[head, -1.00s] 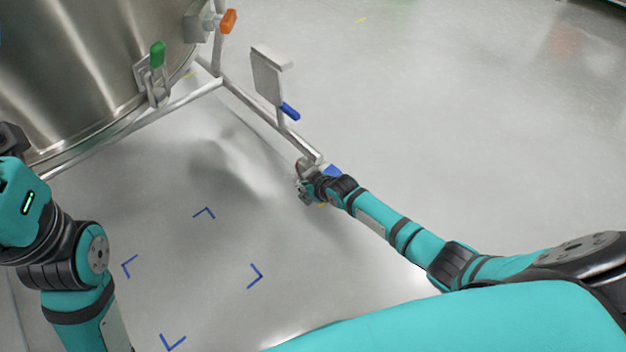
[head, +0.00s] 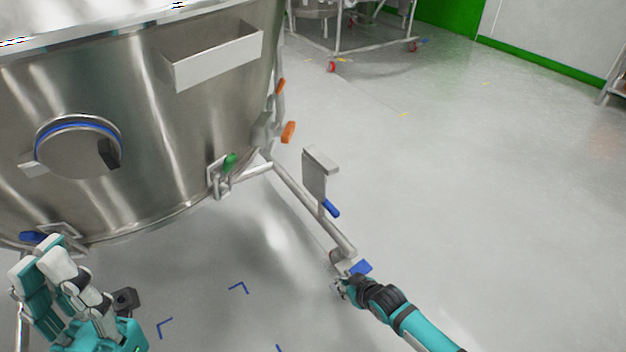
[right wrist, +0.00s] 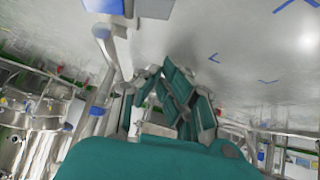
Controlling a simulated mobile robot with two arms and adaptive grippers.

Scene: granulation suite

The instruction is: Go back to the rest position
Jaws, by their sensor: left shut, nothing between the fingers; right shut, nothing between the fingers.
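My left gripper (head: 50,262) is at the lower left of the head view, in front of the lower wall of a large steel vessel (head: 190,130). Its teal and white fingers are shut with nothing between them. My right gripper (head: 343,284) is low in the middle of the head view, by the end of the vessel's frame bar and a blue pedal (head: 360,267). I cannot tell whether it touches them. In the right wrist view its teal fingers (right wrist: 172,90) show close up, shut and empty.
The vessel has a green-handled clamp (head: 229,163), orange handles (head: 288,132) and a round port (head: 78,147). Blue corner marks (head: 239,287) are on the floor. Open floor (head: 480,200) lies to the right.

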